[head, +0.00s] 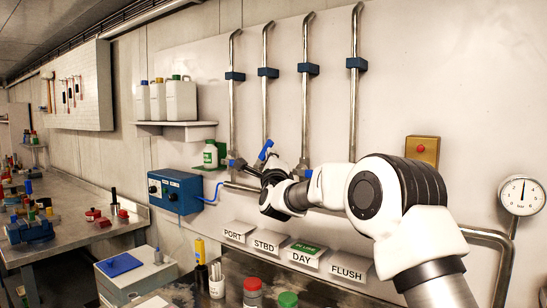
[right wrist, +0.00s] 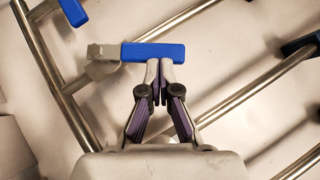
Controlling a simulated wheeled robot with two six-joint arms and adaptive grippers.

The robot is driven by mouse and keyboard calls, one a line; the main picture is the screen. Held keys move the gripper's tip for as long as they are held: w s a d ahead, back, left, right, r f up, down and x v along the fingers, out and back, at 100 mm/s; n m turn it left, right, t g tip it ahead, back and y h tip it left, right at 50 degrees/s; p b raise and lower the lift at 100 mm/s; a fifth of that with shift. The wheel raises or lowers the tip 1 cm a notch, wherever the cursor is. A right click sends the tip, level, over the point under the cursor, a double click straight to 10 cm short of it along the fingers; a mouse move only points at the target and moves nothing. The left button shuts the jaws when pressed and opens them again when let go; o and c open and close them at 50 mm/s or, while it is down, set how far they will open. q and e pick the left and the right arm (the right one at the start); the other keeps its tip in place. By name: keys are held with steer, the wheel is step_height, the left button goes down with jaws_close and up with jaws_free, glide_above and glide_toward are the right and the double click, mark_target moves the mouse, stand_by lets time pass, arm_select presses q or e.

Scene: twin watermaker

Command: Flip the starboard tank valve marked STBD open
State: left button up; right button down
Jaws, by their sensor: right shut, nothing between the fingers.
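The valve on the second pipe from the left, in line with the STBD label (head: 266,242), has a blue lever (head: 265,150) tilted up and to the right. In the right wrist view this blue lever (right wrist: 155,52) extends from a grey valve body (right wrist: 103,52) and lies at an angle to its pipe. My right gripper (head: 264,170) is just below the lever. In the wrist view its fingertips (right wrist: 160,68) are shut with nothing between them, against or very close to the lever's lower edge. The gripper partly hides the valve body in the head view. My left gripper is not in view.
Vertical pipes with blue clamps (head: 308,69) stand along the wall. Labels PORT (head: 233,232), DAY (head: 304,256) and FLUSH (head: 348,271) flank STBD. Another blue lever (right wrist: 72,10) is at the wrist view's upper left. A blue box (head: 174,192) is left of the pipes.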

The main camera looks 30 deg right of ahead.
mark_target(266, 144)
steer(key=r+n+p, duration=0.1)
steer(key=p, duration=0.1)
steer(key=w+r+n+g+y+p, duration=0.1)
steer(key=p, duration=0.1)
steer(key=r+n+g+y+p, duration=0.1)
steer(key=n+p, duration=0.1)
steer(key=shift+w+a, duration=0.35)
steer(key=shift+a, duration=0.05)
steer(key=shift+w+a+n+g+y+p, duration=0.2)
steer(key=shift+w+p, duration=0.15)
steer(key=shift+p, duration=0.2)
steer(key=shift+w+a+n+g+y+p, duration=0.1)
steer(key=shift+w+y+p, duration=0.1)
steer(key=shift+w+p, duration=0.25)
steer(key=shift+s, duration=0.1)
